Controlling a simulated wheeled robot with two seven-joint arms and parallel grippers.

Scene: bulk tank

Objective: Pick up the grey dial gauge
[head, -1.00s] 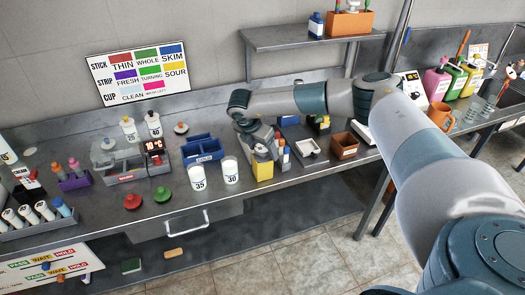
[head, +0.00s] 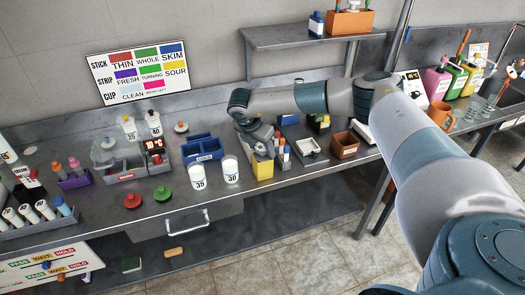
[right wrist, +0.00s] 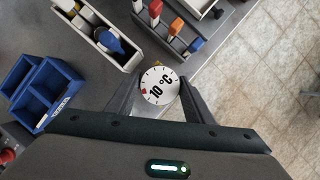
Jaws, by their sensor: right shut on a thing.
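The grey dial gauge (right wrist: 159,86) shows in the right wrist view as a round white face marked 10 °C with a small red mark. It sits between the two dark fingers of my right gripper (right wrist: 158,80), which is shut on it. In the head view my right gripper (head: 262,143) is low over the bench, behind the yellow container, and I cannot make out the gauge there. My left gripper is not in view.
Close by are a yellow container (head: 262,168), a blue divided caddy (head: 202,148), white cups marked 35 (head: 198,178) and 30 (head: 230,170), and a rack of colored probes (right wrist: 170,25). A brown box (head: 344,145) stands to the right. The bench's front edge is near.

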